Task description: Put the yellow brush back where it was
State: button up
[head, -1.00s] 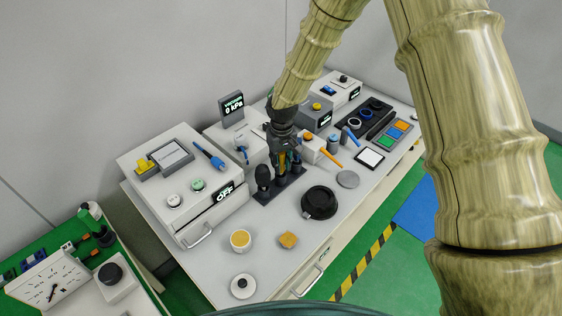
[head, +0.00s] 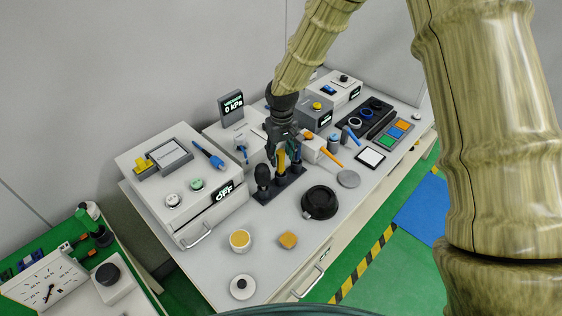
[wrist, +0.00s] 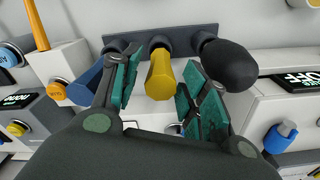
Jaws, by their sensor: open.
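The yellow brush (wrist: 160,78) stands in the middle holder of the dark rack in the wrist view, its handle end pointing at the camera. It also shows as a yellow-orange strip in the head view (head: 281,161). My gripper (wrist: 158,95) is open, with one teal-padded finger on each side of the brush handle, and gaps show between pads and handle. In the head view my gripper (head: 282,150) is above the rack. The dark rack (head: 268,196) also holds a blue-handled tool (wrist: 86,84) on one side and a black bulb-shaped tool (wrist: 228,64) on the other.
A drawer unit (head: 215,211) marked OFF stands left of the rack. A round black dish (head: 320,202) lies right of it.

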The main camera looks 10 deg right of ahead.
jog(key=shift+s+d+r+b, duration=0.1)
jog(key=shift+r+b, duration=0.5)
jog(key=shift+r, duration=1.5)
jog(key=shift+s+r+b, duration=0.1)
jog(key=shift+r+b, duration=0.45)
jog(key=shift+r, duration=1.55)
